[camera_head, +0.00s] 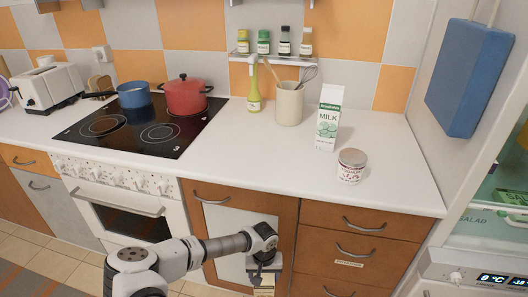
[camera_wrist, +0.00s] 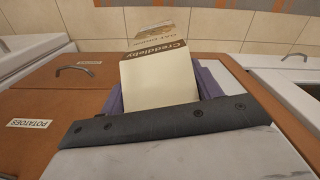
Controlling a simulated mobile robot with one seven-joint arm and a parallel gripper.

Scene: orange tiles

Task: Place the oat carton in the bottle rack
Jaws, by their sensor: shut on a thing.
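My gripper (camera_head: 264,272) is low in front of the cabinet below the counter in the head view. In the wrist view my gripper (camera_wrist: 162,88) has purple fingers on either side of the oat carton (camera_wrist: 160,78). The carton is cream with a brown top band reading "Creddleby" and smaller oat lettering, and it is shut between the fingers. In the head view only a small part of the carton (camera_head: 264,291) shows at the bottom edge. I cannot make out a bottle rack in either view.
A milk carton (camera_head: 328,118), a tin (camera_head: 351,165) and a utensil crock (camera_head: 289,104) stand on the counter (camera_head: 250,155). Pots (camera_head: 186,97) are on the hob. At right is an open fridge (camera_head: 495,240) with a salad drawer. Drawers (camera_head: 345,245) stand close beside my gripper.

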